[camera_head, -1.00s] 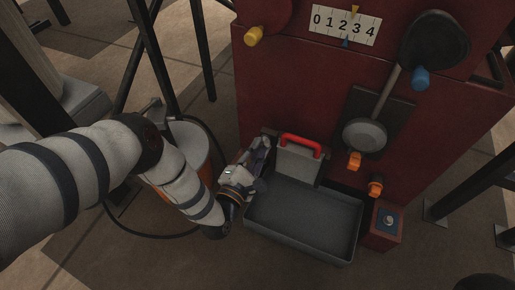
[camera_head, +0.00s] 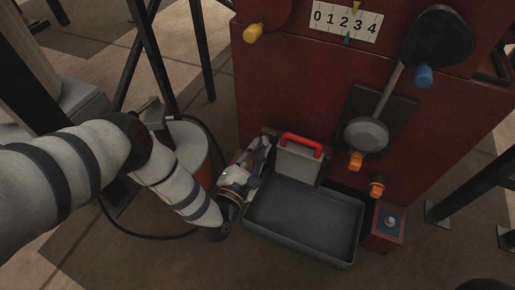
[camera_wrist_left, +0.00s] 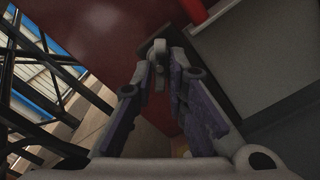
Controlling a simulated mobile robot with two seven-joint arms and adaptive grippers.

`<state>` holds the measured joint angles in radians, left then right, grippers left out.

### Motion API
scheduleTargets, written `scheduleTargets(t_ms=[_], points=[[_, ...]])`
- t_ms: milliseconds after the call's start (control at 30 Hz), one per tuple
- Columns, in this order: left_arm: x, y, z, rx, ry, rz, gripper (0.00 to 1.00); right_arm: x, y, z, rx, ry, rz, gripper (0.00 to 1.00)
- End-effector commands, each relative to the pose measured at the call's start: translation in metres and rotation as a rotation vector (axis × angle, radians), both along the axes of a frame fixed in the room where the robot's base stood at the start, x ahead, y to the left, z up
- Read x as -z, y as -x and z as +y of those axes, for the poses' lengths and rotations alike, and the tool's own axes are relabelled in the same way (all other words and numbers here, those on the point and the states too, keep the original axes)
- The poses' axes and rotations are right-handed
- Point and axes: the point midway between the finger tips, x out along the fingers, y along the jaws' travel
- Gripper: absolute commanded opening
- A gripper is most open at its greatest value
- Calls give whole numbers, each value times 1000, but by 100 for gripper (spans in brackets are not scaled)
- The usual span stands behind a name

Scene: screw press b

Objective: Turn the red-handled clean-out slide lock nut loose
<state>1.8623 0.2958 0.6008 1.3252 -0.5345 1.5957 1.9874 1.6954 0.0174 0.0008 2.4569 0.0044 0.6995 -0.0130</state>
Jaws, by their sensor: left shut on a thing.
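The clean-out slide is a grey plate (camera_head: 297,163) with a red handle (camera_head: 301,139), low on the front of the dark red press. It stands upright behind the grey tray. In the left wrist view the red handle (camera_wrist_left: 194,11) and grey plate (camera_wrist_left: 262,58) are at the upper right. My left gripper (camera_head: 263,148) is just left of the slide. In the left wrist view its fingers (camera_wrist_left: 159,72) close at their tips on a small grey part, the lock nut (camera_wrist_left: 158,50). The fingers hide most of the nut. My right gripper is not in view.
The grey tray (camera_head: 287,232) lies right of my left gripper. A bucket (camera_head: 188,145) and dark hose are on the left. Orange knobs (camera_head: 376,190) and a small red box (camera_head: 388,224) are at the right. Black legs (camera_head: 203,50) stand behind my left arm.

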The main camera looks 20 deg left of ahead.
Motion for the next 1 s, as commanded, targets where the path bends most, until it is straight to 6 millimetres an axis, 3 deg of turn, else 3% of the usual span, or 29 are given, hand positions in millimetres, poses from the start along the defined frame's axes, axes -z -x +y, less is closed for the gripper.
scheduleTargets(t_ms=[67,100,133,467,567,800,1000], points=[[-1,0,-1,2,1,-2,0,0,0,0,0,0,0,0],[-1,0,-1,2,1,-2,20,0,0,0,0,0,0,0],[-1,0,-1,2,1,-2,27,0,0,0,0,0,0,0],[0,2,0,1,-1,1,28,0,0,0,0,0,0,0],[1,18,0,1,-1,5,28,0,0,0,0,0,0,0],[1,83,3,0,0,4,28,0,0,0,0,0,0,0],[0,115,3,1,0,0,28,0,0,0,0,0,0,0]])
